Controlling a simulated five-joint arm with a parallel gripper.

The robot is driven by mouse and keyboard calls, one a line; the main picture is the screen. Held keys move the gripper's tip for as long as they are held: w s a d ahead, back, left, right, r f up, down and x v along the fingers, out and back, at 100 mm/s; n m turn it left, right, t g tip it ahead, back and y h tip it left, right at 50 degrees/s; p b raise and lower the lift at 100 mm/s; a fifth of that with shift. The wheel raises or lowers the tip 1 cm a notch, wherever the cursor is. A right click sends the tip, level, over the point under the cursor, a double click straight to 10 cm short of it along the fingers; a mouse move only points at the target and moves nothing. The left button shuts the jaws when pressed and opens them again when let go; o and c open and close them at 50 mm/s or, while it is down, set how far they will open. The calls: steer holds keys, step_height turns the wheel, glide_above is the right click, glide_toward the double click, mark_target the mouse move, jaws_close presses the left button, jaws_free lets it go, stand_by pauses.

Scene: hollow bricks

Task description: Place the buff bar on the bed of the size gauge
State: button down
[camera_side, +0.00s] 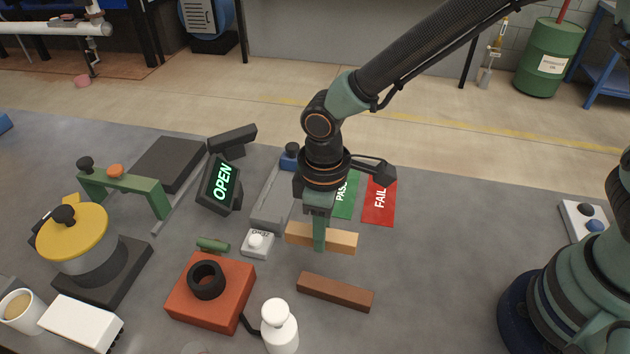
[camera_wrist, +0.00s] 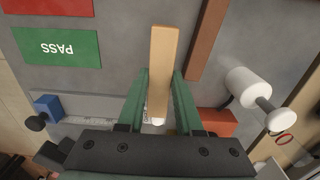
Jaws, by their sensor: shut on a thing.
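The buff bar (camera_side: 342,241) is held crosswise in my gripper (camera_side: 319,238), whose fingers straddle it near its middle. It seems to be just above the grey table, though the gap is hard to judge. In the wrist view the bar (camera_wrist: 163,55) runs lengthwise between the fingertips of my gripper (camera_wrist: 161,78). The size gauge (camera_side: 268,208), a long grey body with a blue block at its far end, lies left of and behind my gripper in the side view, partly hidden by it. In the wrist view the gauge (camera_wrist: 95,106) is left of the fingers.
A brown bar (camera_side: 335,292) lies in front. A white push button (camera_side: 257,243), an OPEN display (camera_side: 221,184), an orange-red block (camera_side: 211,300) with a black ring and a white bottle-like object (camera_side: 279,328) stand nearby. Green PASS (camera_side: 345,205) and red FAIL (camera_side: 379,206) mats lie behind.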

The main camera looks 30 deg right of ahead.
mark_target(321, 261)
steer(key=shift+f, duration=2.65)
steer(key=shift+f, duration=0.2)
steer(key=c, duration=0.6)
jaws_free()
steer(key=shift+r, duration=0.1)
